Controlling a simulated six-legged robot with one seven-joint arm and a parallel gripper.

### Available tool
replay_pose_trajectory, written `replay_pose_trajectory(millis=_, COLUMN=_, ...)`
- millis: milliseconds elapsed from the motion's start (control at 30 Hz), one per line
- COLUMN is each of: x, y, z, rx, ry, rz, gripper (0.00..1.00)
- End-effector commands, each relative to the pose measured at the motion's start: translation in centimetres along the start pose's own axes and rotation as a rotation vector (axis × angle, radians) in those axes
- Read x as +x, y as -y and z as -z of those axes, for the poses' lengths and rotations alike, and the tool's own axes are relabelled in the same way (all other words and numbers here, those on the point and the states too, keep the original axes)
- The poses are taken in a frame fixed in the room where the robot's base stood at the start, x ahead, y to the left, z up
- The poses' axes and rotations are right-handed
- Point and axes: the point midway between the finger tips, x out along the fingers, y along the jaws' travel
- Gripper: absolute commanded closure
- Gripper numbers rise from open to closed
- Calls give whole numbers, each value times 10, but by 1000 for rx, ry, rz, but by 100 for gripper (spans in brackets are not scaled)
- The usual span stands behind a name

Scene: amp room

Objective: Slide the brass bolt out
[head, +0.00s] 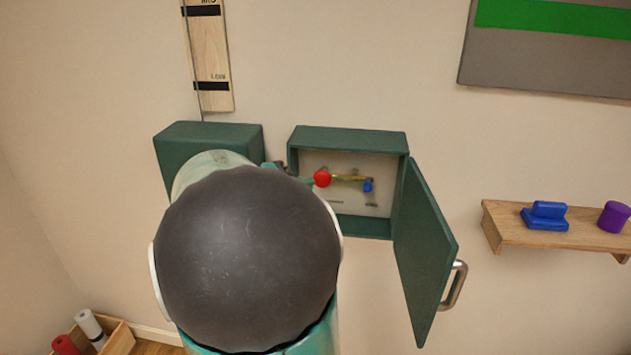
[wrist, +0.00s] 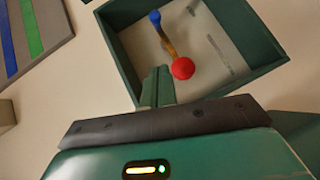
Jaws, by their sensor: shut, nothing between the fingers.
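The brass bolt (head: 348,178) is a thin yellowish bar inside the open green box (head: 350,137). A red ball (head: 322,178) is at its left end and a small blue piece (head: 368,185) at its right end. In the wrist view the bolt (wrist: 168,46) runs between the blue piece (wrist: 155,17) and the red ball (wrist: 183,68). My gripper (wrist: 157,72) is shut and empty, its fingertips at the box's near edge, just beside the red ball. I cannot tell whether they touch it. In the head view my arm hides most of the gripper.
The box's green door (head: 425,250) hangs open to the right with a metal handle (head: 454,286). Another green box (head: 212,137) is on the wall at left, partly behind my arm. A wooden shelf (head: 555,235) with blue and purple objects is at far right.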

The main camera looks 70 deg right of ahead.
Motion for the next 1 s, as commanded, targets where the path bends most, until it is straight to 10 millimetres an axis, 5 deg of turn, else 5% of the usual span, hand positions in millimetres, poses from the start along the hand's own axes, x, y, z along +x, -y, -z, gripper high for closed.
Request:
replay_pose_trajectory(millis=433, x=10, y=0, z=0, rx=-1, ry=-1, rz=1, gripper=100)
replay_pose_trajectory(millis=1000, x=111, y=0, z=-12, rx=-1, ry=1, rz=2, gripper=100)
